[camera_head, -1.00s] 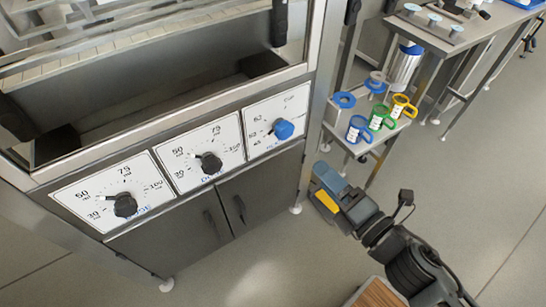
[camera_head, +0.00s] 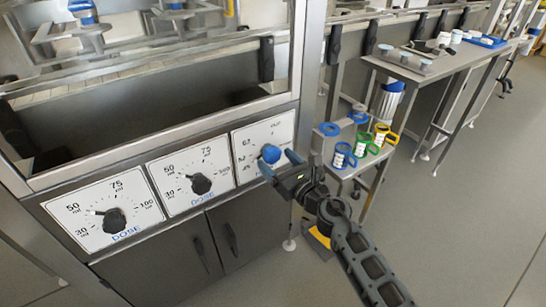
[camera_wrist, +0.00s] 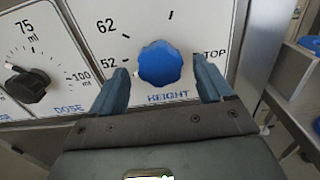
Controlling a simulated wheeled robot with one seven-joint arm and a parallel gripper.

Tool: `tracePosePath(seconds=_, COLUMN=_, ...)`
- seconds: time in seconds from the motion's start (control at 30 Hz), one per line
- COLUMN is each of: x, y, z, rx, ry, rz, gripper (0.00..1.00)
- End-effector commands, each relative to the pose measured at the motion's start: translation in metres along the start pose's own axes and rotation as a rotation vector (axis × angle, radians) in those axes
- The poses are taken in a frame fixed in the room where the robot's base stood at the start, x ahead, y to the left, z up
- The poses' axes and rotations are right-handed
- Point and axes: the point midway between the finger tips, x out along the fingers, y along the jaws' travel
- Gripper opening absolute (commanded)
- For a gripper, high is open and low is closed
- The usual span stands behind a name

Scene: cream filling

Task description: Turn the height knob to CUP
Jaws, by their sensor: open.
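The blue height knob (camera_head: 270,153) sits on the rightmost white panel (camera_head: 283,128) of the machine front. In the wrist view the knob (camera_wrist: 160,64) shows above the word HEIGHT, with 52 and 62 on its left and TOP on its right. My gripper (camera_head: 279,162) is open in front of the panel. In the wrist view its blue fingers (camera_wrist: 161,78) stand on either side of the knob, with gaps between them and it. Whether the tips reach its depth is unclear.
Two black dose knobs (camera_head: 115,220) (camera_head: 201,184) are on the panels to the left. Blue, green and yellow ringed containers (camera_head: 362,143) stand on a small shelf to the right of the machine. A steel table (camera_head: 440,68) stands behind it. The floor at right is clear.

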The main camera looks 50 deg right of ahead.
Motion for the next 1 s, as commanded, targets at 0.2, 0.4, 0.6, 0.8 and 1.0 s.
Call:
tracePosePath(seconds=0.2, x=0.021, y=0.0, z=0.0, rx=0.003, ry=0.0, rz=-0.001, gripper=0.79)
tracePosePath(seconds=0.4, x=0.024, y=0.0, z=0.0, rx=0.003, ry=0.0, rz=0.0, gripper=0.79)
tracePosePath(seconds=0.6, x=0.024, y=0.0, z=0.0, rx=0.003, ry=0.0, rz=0.0, gripper=0.74)
tracePosePath(seconds=0.8, x=0.024, y=0.0, z=0.0, rx=0.003, ry=0.0, rz=0.0, gripper=0.54)
tracePosePath(seconds=1.0, x=0.024, y=0.0, z=0.0, rx=0.003, ry=0.0, rz=0.0, gripper=0.35)
